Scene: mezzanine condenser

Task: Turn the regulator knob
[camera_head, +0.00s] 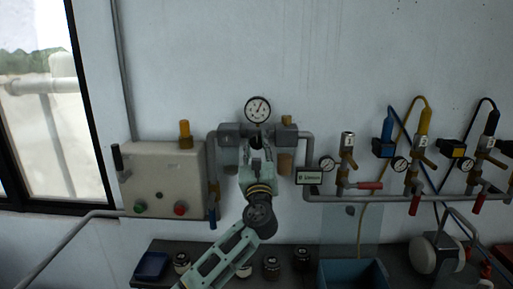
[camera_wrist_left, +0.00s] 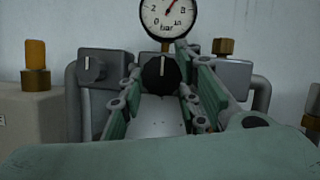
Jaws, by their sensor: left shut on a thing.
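The regulator knob (camera_wrist_left: 161,73) is round and black with a pale upright mark on its face, in the middle of the left wrist view. It sits on the grey regulator body under the round pressure gauge (camera_wrist_left: 168,17). The gauge also shows in the head view (camera_head: 258,109), where my arm mostly hides the knob. My left gripper (camera_wrist_left: 160,82) has one finger on each side of the knob and is shut on it; in the head view the gripper (camera_head: 257,152) points up at the regulator. My right gripper is not in view.
A beige control box (camera_head: 163,178) with green and red buttons is left of the regulator. A grey block with a smaller knob (camera_wrist_left: 91,69) is close left of the fingers. Pipes and red-handled valves (camera_head: 369,186) run right. Below are jars and a blue bin (camera_head: 352,272).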

